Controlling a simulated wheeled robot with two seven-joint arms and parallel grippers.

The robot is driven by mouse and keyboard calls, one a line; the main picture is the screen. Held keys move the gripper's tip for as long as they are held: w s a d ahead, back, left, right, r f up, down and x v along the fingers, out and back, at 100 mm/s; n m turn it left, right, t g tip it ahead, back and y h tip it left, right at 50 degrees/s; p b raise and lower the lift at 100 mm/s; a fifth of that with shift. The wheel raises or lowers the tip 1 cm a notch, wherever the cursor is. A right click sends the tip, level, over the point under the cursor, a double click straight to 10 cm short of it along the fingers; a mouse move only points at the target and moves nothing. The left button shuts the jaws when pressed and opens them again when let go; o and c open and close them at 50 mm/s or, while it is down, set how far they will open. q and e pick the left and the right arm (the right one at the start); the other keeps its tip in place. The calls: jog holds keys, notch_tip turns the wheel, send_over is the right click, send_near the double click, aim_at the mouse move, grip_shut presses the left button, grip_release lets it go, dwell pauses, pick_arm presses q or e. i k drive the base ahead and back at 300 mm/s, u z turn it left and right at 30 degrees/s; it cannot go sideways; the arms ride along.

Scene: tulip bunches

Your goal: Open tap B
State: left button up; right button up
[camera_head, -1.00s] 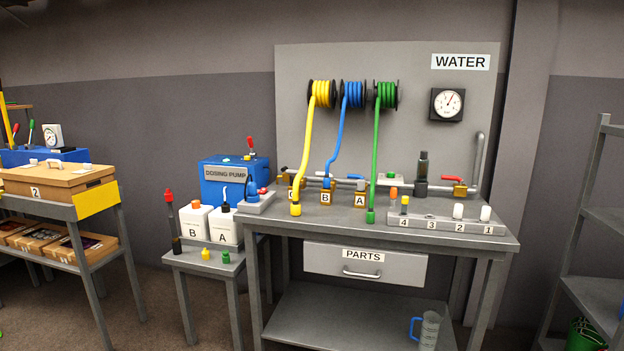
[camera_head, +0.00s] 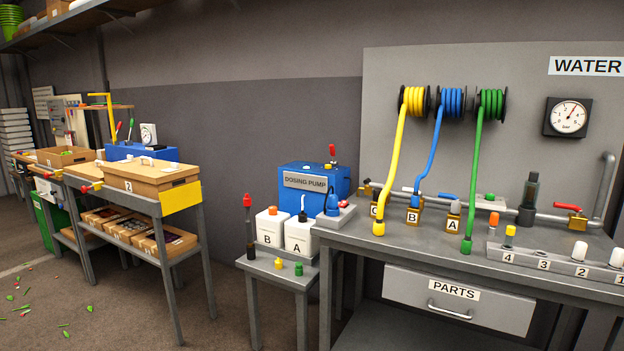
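Tap B (camera_head: 413,217) is a brass block with a "B" label on the pipe at the back of the water bench. The blue hose (camera_head: 430,150) hangs from its reel and ends near tap B. A blue handle (camera_head: 447,196) shows on the pipe just right of tap B; which tap it belongs to is hard to tell. Tap A (camera_head: 453,222) is to its right, and tap C (camera_head: 375,210) is to its left, partly behind the yellow hose (camera_head: 395,150). Neither of my grippers shows in the view.
The water bench (camera_head: 400,246) has a parts drawer (camera_head: 458,299) and a numbered rack (camera_head: 550,262) at the right. The green hose (camera_head: 474,170) hangs in front of the pipe. A low stand (camera_head: 276,268) with canisters is left of the bench. Floor between stand and trolley is clear.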

aim_at(404, 190)
jog(key=u, duration=0.85)
jog(key=i, duration=1.4)
jog(key=z, duration=0.55)
jog(key=i, duration=1.3)
jog(key=z, duration=1.2)
